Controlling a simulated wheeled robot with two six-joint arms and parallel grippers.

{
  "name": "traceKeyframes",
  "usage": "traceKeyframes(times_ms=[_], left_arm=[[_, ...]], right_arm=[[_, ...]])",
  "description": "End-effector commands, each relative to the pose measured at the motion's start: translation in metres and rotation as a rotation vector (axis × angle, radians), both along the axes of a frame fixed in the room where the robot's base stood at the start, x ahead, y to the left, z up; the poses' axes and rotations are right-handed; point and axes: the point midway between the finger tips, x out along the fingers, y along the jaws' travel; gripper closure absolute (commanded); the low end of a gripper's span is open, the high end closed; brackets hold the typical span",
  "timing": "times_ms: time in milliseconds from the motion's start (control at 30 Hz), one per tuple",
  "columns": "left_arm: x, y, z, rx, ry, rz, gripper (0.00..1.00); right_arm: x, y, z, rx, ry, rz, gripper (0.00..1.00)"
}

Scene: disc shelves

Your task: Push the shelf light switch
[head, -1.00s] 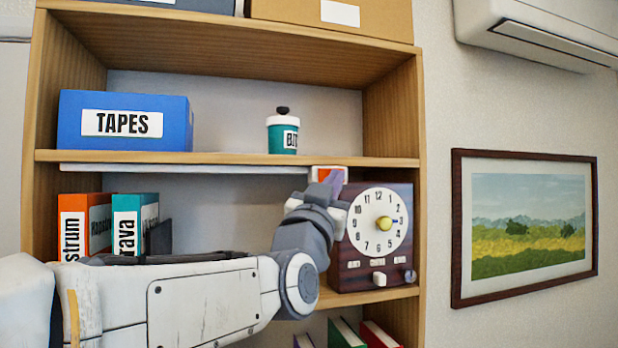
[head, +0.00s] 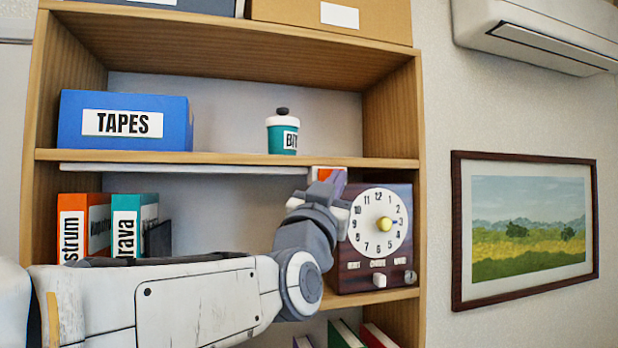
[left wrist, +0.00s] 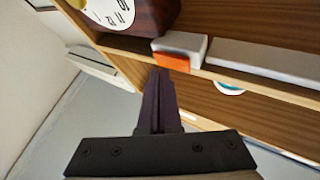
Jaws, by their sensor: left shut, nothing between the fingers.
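The shelf light switch is an orange rocker (head: 325,174) on a small white box under the middle shelf board. In the left wrist view the orange switch (left wrist: 172,62) faces my fingers, below the white box (left wrist: 180,44). My right gripper is not in view.
A light bar (head: 180,169) runs under the shelf board (head: 230,158). A dark wooden clock box (head: 350,275) stands close to the right of my left gripper. Binders (head: 85,225), a blue TAPES box (head: 165,110) and a teal jar (head: 281,137) stand on the shelves.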

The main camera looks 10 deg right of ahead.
Motion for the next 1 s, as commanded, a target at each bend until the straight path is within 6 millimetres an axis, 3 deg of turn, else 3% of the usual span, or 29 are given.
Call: traceKeyframes(times_ms=[533, 1000], left_arm=[[-0.053, -0.002, 0.000, -0.001, -0.001, -0.003, 1.00], [-0.057, -0.002, 0.000, 0.001, 0.000, -0.001, 1.00]], right_arm=[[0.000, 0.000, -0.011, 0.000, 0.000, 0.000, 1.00], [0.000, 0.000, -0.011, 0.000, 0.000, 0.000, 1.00]])
